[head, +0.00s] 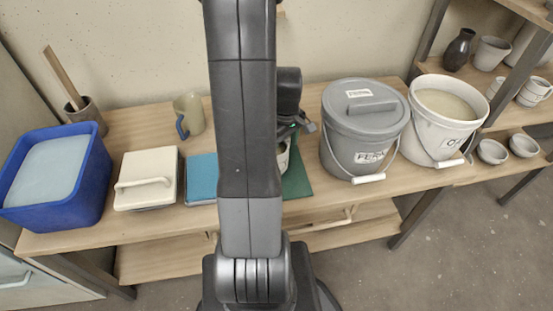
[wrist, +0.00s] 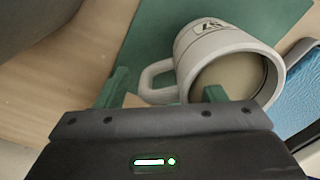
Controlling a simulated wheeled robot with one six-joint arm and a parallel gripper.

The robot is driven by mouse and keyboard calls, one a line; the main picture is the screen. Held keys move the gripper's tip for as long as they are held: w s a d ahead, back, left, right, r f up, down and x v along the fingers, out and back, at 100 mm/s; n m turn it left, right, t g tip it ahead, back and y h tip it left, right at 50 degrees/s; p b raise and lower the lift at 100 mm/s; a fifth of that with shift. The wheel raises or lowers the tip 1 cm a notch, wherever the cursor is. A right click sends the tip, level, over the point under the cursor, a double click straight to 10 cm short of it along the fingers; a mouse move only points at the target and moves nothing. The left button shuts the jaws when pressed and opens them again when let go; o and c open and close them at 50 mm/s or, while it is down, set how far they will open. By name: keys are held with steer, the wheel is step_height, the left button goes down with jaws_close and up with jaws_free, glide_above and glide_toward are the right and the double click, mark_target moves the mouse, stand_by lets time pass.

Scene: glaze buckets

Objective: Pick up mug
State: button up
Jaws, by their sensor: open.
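A pale grey-white mug (wrist: 215,45) with a dark mark on its side and a beige inside stands on a green mat (wrist: 150,35) in the wrist view. Its handle (wrist: 150,80) points left, toward the space between the two green fingers of my gripper (wrist: 167,80). My gripper is open, with nothing clamped; the near part of the handle is hidden behind it. In the head view only a sliver of the mug (head: 282,160) shows beside my arm, under my gripper (head: 303,128). A second, tan mug (head: 190,112) with a blue handle stands farther left at the back.
A blue tile-like piece (head: 202,177) and a white lidded box (head: 146,180) lie to the left, then a blue tub (head: 55,192). A lidded grey bucket (head: 358,140) and an open white bucket (head: 428,125) stand close on the right. Shelves with pottery (head: 492,52) are beyond.

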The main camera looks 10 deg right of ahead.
steer(key=shift+f, duration=0.25)
jaws_close()
steer(key=shift+r, duration=0.15)
steer(key=shift+r+p, duration=0.95)
steer(key=shift+r, duration=3.85)
